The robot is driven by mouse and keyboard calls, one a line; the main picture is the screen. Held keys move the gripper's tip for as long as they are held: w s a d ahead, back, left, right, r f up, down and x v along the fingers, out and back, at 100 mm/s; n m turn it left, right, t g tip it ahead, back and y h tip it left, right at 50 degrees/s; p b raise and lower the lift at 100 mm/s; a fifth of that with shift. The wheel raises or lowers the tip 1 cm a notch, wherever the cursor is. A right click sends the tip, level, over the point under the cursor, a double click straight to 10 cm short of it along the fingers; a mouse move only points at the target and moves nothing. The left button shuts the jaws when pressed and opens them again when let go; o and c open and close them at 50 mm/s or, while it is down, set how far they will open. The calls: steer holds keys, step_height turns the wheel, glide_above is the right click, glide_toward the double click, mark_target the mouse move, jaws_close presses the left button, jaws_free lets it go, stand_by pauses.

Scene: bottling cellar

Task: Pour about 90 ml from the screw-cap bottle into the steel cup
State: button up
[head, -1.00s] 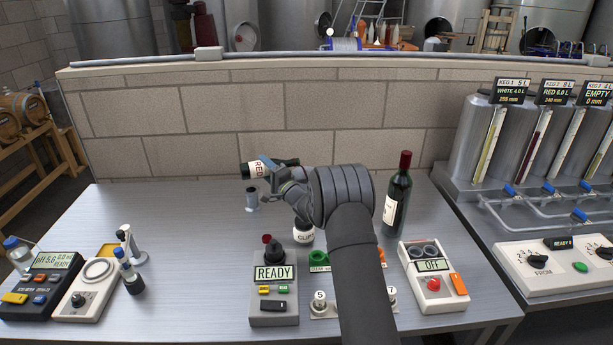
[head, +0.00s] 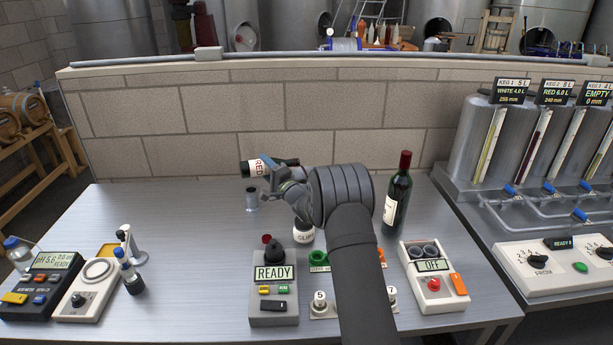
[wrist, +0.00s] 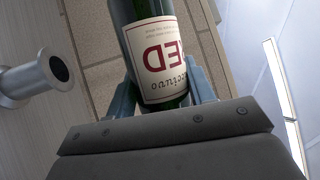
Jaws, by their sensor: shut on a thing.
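The screw-cap bottle (head: 258,167), dark green with a white label reading RED, lies nearly level in the air. My gripper (head: 272,177) is shut around it. In the wrist view the bottle (wrist: 150,45) sits between my two blue-grey fingers (wrist: 160,95), its label upside down and its ends out of frame. The small steel cup (head: 251,199) stands upright on the bench below the bottle's left end. It also shows in the wrist view (wrist: 30,80) at the left, apart from the bottle. I see no stream of liquid, and the cup's contents are hidden.
A dark wine bottle (head: 398,197) stands to the right of my arm. A grey READY device (head: 273,300), a white OFF device (head: 432,282) and a small labelled jar (head: 303,233) stand nearby. A block wall (head: 230,120) rises behind.

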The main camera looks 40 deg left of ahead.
steer(key=shift+r, duration=0.2)
stand_by(0.5)
steer(key=f+n, duration=0.1)
steer(key=f+n+g, duration=0.1)
steer(key=s+n+h, duration=0.1)
steer(key=n, duration=0.1)
steer(key=shift+a+f+g, duration=0.3)
steer(key=shift+f, duration=0.1)
steer(key=shift+s+n+h, duration=0.25)
steer(key=shift+n+h, duration=0.05)
steer(key=shift+n, duration=0.1)
steer(key=shift+w+f, duration=0.15)
steer(key=shift+f, duration=0.05)
steer(key=shift+w+d+f+n+h, duration=0.1)
steer(key=shift+w+f+n+h, duration=0.1)
steer(key=shift+f+n, duration=0.2)
steer(key=shift+w+f+n+h, duration=0.1)
steer(key=shift+f+n+h, duration=0.1)
steer(key=shift+f+n, duration=0.15)
steer(key=shift+r, duration=0.1)
